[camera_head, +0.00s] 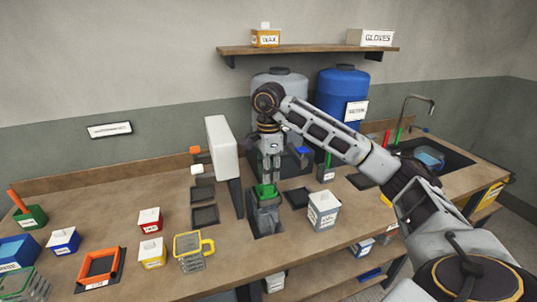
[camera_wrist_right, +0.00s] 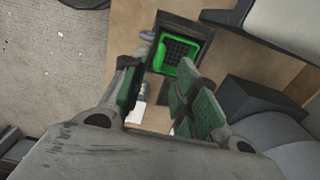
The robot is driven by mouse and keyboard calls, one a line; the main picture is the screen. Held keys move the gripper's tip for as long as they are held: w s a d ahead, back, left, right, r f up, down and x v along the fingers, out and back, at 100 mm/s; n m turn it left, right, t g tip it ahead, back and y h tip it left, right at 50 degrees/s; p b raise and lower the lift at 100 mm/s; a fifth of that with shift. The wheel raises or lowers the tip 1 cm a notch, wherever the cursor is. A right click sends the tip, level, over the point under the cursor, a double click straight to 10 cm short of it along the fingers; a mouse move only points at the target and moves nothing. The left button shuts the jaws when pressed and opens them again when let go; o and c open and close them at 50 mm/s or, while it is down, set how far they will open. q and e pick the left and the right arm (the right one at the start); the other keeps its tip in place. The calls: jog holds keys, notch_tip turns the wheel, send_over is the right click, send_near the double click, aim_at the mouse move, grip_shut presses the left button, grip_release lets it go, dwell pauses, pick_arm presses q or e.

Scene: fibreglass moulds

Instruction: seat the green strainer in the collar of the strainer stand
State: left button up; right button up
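The green strainer (camera_head: 264,190) is at the top of the dark grey strainer stand (camera_head: 266,218), near the middle of the bench. In the right wrist view the strainer (camera_wrist_right: 177,62) shows a green square rim around a dark mesh, inside the stand's dark collar (camera_wrist_right: 190,27). How deep it sits, I cannot tell. My right gripper (camera_head: 271,175) points down just above the strainer. In its wrist view the two fingers (camera_wrist_right: 158,75) stand apart with nothing between them, and the strainer lies beyond their tips. My left gripper is not in view.
A tall white panel (camera_head: 221,148) stands left of the stand, and a white-and-grey box (camera_head: 323,209) stands close on its right. A sink (camera_head: 430,158) is at the right.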

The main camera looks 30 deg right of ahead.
jog(key=shift+r+p, duration=0.7)
jog(key=shift+r, duration=2.15)
jog(key=shift+s, duration=0.1)
